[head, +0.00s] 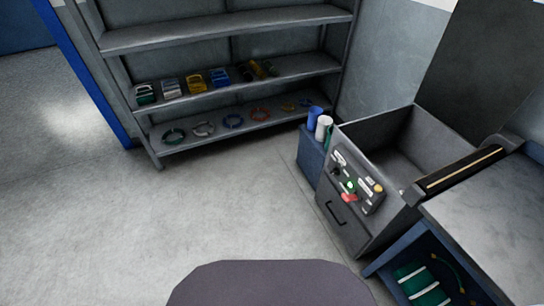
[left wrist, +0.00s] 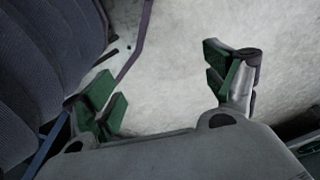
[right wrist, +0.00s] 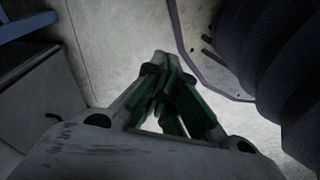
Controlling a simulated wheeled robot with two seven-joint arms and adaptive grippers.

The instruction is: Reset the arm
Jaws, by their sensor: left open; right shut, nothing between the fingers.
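My left gripper (left wrist: 165,92) shows in the left wrist view with its green-padded fingers spread wide. Only bare floor shows between them. My right gripper (right wrist: 162,85) shows in the right wrist view with its green-padded fingers brought together at the tips. Nothing is held in it. Neither gripper nor arm shows in the head view. Ribbed dark parts beside each gripper in the wrist views appear to be my own body.
A grey shelf (head: 235,83) with net spools and coloured rings stands at the back. A grey machine with a control panel (head: 357,186) and a workbench (head: 490,200) stand at the right. A blue bin (head: 311,158) is beside the machine. Floor (head: 220,210) at centre and left is clear.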

